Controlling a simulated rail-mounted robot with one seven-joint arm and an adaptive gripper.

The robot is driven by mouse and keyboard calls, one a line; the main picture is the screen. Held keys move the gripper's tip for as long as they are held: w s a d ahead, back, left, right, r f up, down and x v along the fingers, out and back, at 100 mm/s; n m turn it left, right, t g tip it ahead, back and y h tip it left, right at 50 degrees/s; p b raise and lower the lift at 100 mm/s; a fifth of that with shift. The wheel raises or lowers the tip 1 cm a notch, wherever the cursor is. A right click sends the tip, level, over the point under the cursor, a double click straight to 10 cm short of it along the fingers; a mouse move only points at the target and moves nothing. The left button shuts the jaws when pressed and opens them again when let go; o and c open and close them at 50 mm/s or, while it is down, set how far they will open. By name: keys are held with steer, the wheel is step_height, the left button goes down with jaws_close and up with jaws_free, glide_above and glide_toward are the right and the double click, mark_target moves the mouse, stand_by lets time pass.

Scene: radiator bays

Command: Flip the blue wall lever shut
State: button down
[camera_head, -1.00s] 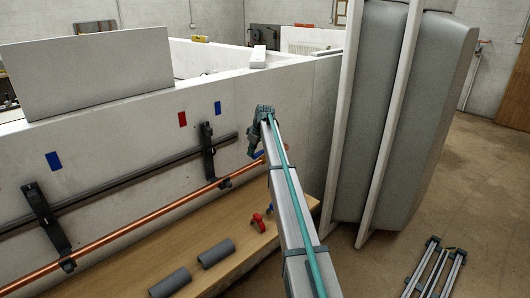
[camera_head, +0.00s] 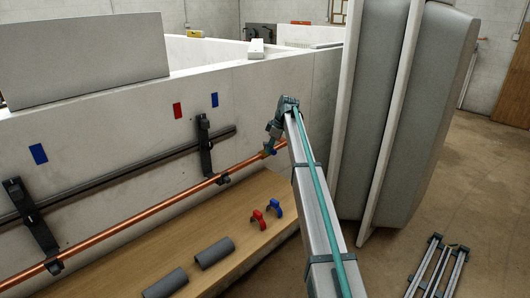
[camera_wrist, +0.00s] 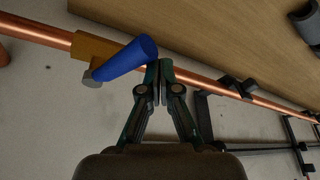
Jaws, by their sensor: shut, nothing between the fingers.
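The blue lever (camera_wrist: 128,58) sits on a brass valve body (camera_wrist: 94,46) on the copper pipe along the wall. In the wrist view it sticks out at an angle to the pipe, its rounded end towards my gripper. My gripper (camera_wrist: 159,66) is shut and empty, its fingertips right beside the lever's free end; I cannot tell whether they touch. In the head view my gripper (camera_head: 269,147) is low at the wall by the pipe's right end. Only a small bit of blue shows there, and the valve is mostly hidden.
The copper pipe (camera_head: 150,211) and a dark rail (camera_head: 100,185) run along the wall on black brackets (camera_head: 205,146). The wooden bench (camera_head: 222,268) below holds a red clip (camera_head: 259,218), a blue clip (camera_head: 275,207) and grey half-tubes (camera_head: 214,253). Grey radiator panels (camera_head: 400,115) stand right of my arm.

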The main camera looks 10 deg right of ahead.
steer(key=shift+w+d+f+b, duration=0.15)
steer(key=shift+d+b, duration=0.1)
steer(key=shift+d, duration=0.5)
steer(key=shift+w+d+r+b, duration=0.1)
steer(key=shift+d+b, duration=0.15)
steer(key=shift+d, duration=0.5)
steer(key=shift+w+d, duration=0.3)
steer(key=shift+d, duration=0.4)
steer(key=shift+w+d, duration=0.15)
steer(key=shift+d, duration=0.05)
steer(key=s+a+r, duration=0.1)
steer(key=s+a, duration=0.2)
step_height(320, 180, up, 9)
steer(key=w+d+b, duration=0.1)
steer(key=w+b, duration=0.1)
steer(key=shift+w+d+r, duration=0.15)
steer(key=shift+d+r, duration=0.05)
steer(key=shift+d, duration=0.2)
